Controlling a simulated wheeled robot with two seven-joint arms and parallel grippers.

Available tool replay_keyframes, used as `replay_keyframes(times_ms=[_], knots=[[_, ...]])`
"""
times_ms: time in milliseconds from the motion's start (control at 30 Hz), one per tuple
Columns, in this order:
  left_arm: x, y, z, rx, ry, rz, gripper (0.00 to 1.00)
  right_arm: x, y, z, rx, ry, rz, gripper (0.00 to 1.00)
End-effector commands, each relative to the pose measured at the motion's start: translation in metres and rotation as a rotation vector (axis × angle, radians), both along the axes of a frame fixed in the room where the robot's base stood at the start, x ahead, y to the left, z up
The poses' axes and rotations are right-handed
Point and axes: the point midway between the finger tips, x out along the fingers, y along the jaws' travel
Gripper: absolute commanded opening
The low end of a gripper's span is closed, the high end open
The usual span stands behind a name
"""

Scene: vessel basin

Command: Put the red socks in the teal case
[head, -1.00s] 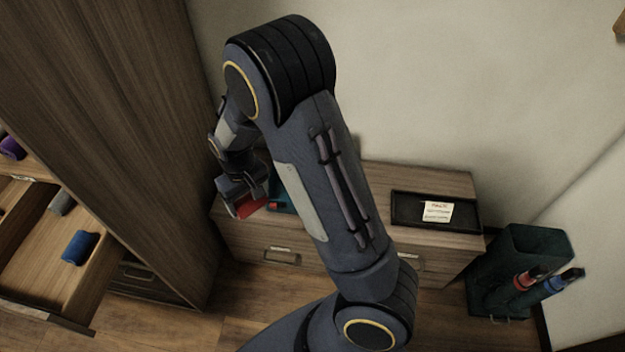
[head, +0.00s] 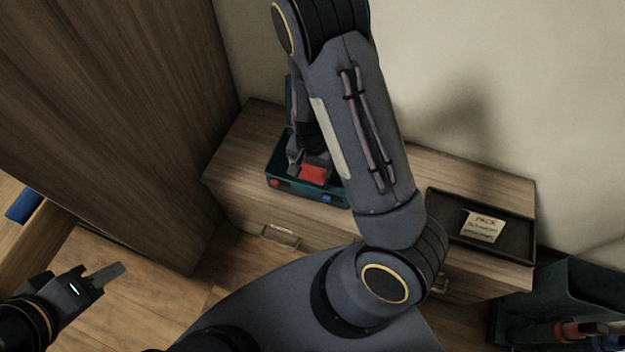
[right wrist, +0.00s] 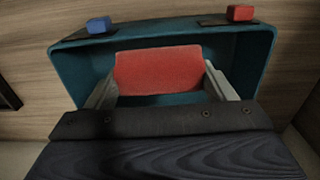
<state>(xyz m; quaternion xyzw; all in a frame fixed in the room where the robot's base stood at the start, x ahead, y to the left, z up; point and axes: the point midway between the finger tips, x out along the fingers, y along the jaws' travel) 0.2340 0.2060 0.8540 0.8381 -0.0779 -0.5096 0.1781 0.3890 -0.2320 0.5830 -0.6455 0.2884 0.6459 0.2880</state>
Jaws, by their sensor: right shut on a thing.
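The teal case (head: 302,193) stands open on the low wooden cabinet, with a red and a blue latch on its front; my right arm hides part of it. The red socks (head: 312,174), a rolled bundle, are in my right gripper (head: 308,168), within the case's outline. In the right wrist view the socks (right wrist: 158,70) sit between both fingers, with the teal case wall (right wrist: 262,62) around them. Whether they touch the case floor is hidden. My left gripper (head: 104,275) is at the lower left, away from the case; its finger gap does not show clearly.
A dark tray (head: 435,204) with a note reading "PACK" (head: 483,227) lies on the cabinet top (head: 235,150) to the right. A dark green bin (head: 580,290) with red and blue things stands at the lower right. A tall wooden cupboard (head: 130,120) borders the left. A blue roll (head: 24,206) is at the far left.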

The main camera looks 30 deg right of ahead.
Motion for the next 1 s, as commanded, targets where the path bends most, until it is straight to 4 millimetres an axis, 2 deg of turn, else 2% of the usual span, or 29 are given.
replay_keyframes(times_ms=[33,267,500,867,900,1000], knots=[[0.0,0.0,-0.005,0.0,0.0,0.0,0.36,-0.001,0.0,-0.012,-0.001,0.002,-0.002,0.55],[0.0,0.0,-0.01,0.0,0.0,0.0,0.36,0.0,0.0,-0.029,0.0,0.0,0.002,0.55],[0.0,0.0,-0.019,0.0,0.0,0.0,0.36,0.0,0.0,-0.061,0.001,0.002,0.002,0.55],[0.0,0.0,-0.022,0.0,0.0,0.0,0.36,0.0,0.0,-0.065,0.001,-0.001,0.004,0.55],[0.0,0.0,-0.021,0.0,0.0,0.0,0.36,0.001,0.0,-0.064,0.001,-0.001,0.004,0.79],[0.0,0.0,-0.021,0.0,0.0,0.0,0.36,0.001,0.0,-0.063,0.001,-0.001,0.004,0.92]])
